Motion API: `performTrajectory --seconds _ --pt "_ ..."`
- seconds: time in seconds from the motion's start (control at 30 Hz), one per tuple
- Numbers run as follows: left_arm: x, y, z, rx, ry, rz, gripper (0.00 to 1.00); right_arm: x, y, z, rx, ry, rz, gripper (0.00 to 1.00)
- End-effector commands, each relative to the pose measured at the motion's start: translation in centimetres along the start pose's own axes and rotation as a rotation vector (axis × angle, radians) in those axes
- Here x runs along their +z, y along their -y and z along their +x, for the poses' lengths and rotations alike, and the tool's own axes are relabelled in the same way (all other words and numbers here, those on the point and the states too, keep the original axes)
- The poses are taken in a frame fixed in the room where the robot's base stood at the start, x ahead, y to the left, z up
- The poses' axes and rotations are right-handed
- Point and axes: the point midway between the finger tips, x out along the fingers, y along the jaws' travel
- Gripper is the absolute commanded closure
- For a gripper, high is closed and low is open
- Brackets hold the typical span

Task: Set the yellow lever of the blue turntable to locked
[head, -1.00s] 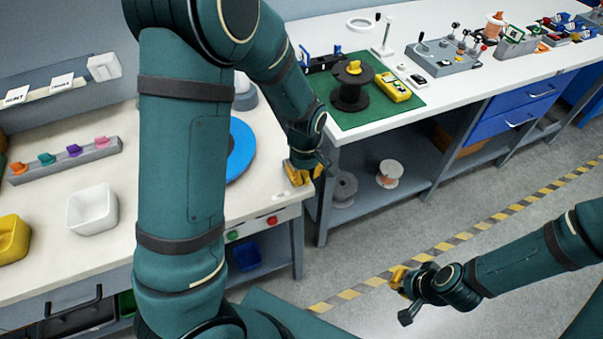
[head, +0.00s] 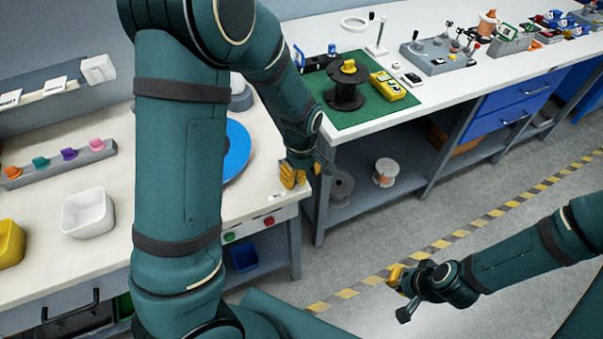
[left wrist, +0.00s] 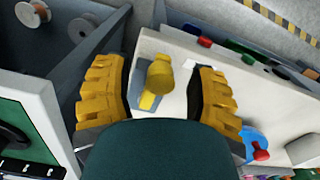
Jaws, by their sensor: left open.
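The blue turntable (head: 238,150) lies on the left white bench, largely hidden behind my left arm in the head view. In the left wrist view a yellow lever (left wrist: 159,77) with a rounded end stands on the bench top between my left fingers, with a gap on both sides. My left gripper (head: 293,175) is open, low over the bench's right end; it also shows in the left wrist view (left wrist: 160,95). In the head view its fingers hide the lever. My right gripper (head: 399,277) hangs over the floor, away from the benches; its jaw opening is unclear.
A green mat (head: 365,112) with a black spool (head: 346,88) and a yellow device (head: 388,86) is on the right bench. A white bin (head: 88,213) and a rail of coloured knobs (head: 62,160) are on the left bench. Spools lie on the shelf below.

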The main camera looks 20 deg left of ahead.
Motion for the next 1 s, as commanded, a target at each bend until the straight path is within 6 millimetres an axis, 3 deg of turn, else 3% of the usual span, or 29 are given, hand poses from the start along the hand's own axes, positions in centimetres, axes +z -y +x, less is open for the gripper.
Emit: performTrajectory --seconds 0.17,0.6,0.8,1.0 --pt "-0.1 -0.1 -1.8 0.005 -0.002 0.001 0.43 0.0 0.0 0.0 0.000 0.000 0.000 1.00" --pt "0.1 -0.1 -10.0 0.004 0.000 0.001 0.43 0.0 0.0 0.0 0.000 0.000 0.000 1.00" --pt "0.1 0.0 -11.7 0.001 0.000 0.001 0.43 0.0 0.0 0.0 0.000 0.000 0.000 1.00" --pt "0.1 0.0 -12.0 0.000 0.000 0.001 0.43 0.0 0.0 0.0 0.000 0.000 0.000 1.00"
